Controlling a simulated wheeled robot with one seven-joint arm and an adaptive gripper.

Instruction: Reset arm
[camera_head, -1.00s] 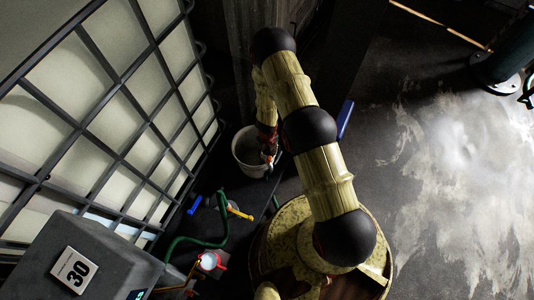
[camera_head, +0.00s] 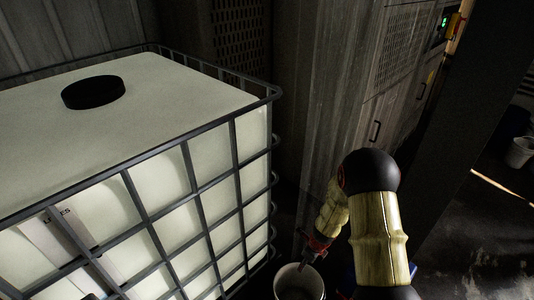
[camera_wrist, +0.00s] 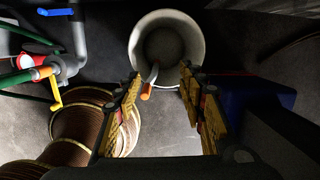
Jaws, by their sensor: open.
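My gripper (camera_wrist: 160,92) is open in the wrist view, its two yellow and black fingers apart with nothing clamped between them. A white bucket (camera_wrist: 137,45) stands on the floor beyond the fingertips. A thin item with an orange end (camera_wrist: 147,89) leans at the bucket's near rim, close to the left finger. In the head view my bent arm comes down at the lower right, and my gripper (camera_head: 314,250) is just above the bucket (camera_head: 300,284), which is cut by the bottom edge. The fingertips are too small to make out there.
A caged white tank (camera_head: 150,100) with a black lid (camera_head: 93,92) fills the left. Grey cabinets (camera_head: 385,80) stand behind.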

